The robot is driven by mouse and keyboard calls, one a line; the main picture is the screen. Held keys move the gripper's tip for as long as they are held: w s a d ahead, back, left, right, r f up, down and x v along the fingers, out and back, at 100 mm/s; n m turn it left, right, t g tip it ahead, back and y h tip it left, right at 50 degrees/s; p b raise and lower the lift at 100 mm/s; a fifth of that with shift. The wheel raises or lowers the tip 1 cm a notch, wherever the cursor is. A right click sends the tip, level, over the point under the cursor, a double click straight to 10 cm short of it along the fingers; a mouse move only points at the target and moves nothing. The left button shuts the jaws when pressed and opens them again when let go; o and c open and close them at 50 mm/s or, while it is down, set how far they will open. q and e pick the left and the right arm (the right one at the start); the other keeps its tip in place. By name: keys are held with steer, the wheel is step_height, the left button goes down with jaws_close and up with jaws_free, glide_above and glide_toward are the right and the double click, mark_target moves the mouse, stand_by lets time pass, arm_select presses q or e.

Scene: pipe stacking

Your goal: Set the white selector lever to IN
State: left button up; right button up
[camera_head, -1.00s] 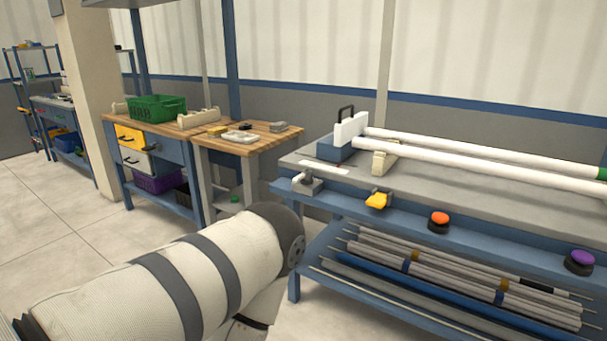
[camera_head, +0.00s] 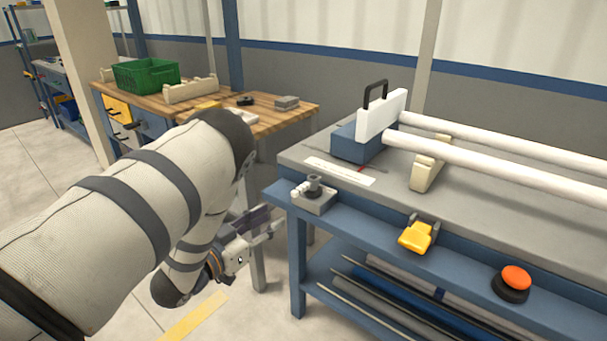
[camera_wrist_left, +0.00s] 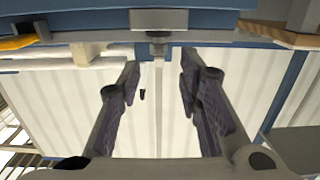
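The selector (camera_head: 313,195) is a small grey block with a round grey knob, on the blue front ledge of the bench. Its pale lever (camera_head: 301,190) points to the left; I cannot read any marking beside it. The selector also shows at the top of the left wrist view (camera_wrist_left: 158,20), which looks upside down. My left gripper (camera_head: 268,225) is left of the selector and lower, apart from it. In the left wrist view its two fingers (camera_wrist_left: 158,76) are spread with nothing between them. My right gripper is in neither view.
A yellow lever (camera_head: 415,237) and an orange button (camera_head: 514,281) sit along the ledge to the right. White pipes (camera_head: 470,164) lie on the bench top behind. A wooden table (camera_head: 285,119) stands to the left. The bench's blue leg (camera_head: 297,262) is near my gripper.

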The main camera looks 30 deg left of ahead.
mark_target(293, 195)
arm_select(q)
steer(key=shift+t, duration=0.3)
steer(key=w, duration=0.3)
steer(key=w+r+b, duration=0.1)
steer(key=w, duration=0.3)
steer(key=w+d, duration=0.1)
steer(key=w, duration=0.3)
steer(key=shift+w+r, duration=0.15)
steer(key=shift+r, duration=0.15)
steer(key=shift+w, duration=0.35)
steer(key=shift+r, duration=0.1)
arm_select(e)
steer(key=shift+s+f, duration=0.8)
arm_select(q)
steer(key=shift+c, duration=0.6)
jaws_close()
